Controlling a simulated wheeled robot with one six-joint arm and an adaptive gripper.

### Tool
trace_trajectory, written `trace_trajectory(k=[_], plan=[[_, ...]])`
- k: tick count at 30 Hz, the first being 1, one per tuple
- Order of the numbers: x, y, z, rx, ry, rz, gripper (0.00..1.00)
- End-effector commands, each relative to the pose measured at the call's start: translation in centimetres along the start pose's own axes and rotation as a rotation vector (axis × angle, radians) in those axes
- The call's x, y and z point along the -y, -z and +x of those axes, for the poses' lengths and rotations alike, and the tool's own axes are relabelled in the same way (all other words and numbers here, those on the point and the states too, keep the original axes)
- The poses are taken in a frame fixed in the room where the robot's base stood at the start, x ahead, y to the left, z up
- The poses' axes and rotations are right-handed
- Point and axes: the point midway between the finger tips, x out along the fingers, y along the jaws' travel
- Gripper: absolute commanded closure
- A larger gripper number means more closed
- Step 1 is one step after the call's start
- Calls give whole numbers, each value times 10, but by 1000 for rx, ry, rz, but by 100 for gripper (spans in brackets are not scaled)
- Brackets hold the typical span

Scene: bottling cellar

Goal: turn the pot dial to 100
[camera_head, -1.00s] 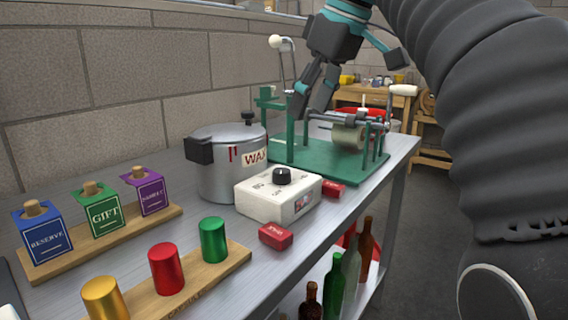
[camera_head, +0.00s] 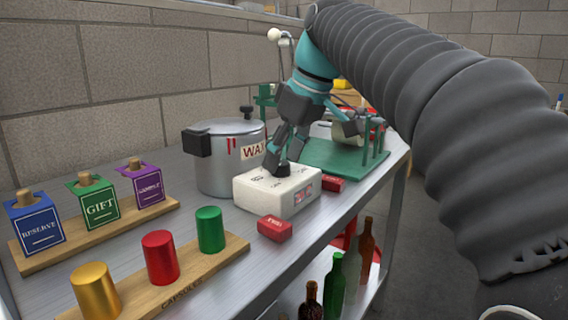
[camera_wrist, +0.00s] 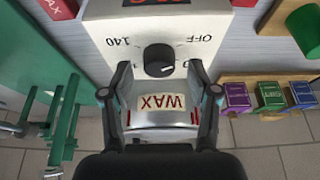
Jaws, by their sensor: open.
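The pot dial is a black knob (camera_wrist: 159,60) on top of a white control box (camera_head: 257,196). In the wrist view the markings 140 and OFF show on the box beside the knob; other markings are partly hidden. My gripper (camera_head: 276,165) is over the box, fingers pointing down at the knob. In the wrist view my gripper (camera_wrist: 160,78) is open, one finger on each side of the knob; I cannot tell whether they touch it. The silver wax pot (camera_head: 225,172) stands behind the box, with a WAX label.
Red blocks (camera_head: 274,228) lie beside the box. A green-based machine (camera_head: 330,160) stands behind it. Wooden racks with labels (camera_head: 100,208) and coloured capsules (camera_head: 160,257) are at the left front. Bottles (camera_head: 335,287) stand on a lower shelf.

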Motion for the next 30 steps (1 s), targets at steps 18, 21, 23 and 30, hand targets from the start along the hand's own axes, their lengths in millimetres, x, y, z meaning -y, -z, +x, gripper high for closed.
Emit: trace_trajectory(k=[18, 21, 23, 30], plan=[[0, 0, 10, 0, 0, 1, 82], [0, 0, 10, 0, 1, 0, 99], [-1, -2, 9, 1, 1, 1, 99], [1, 0, 10, 2, -11, 32, 99]])
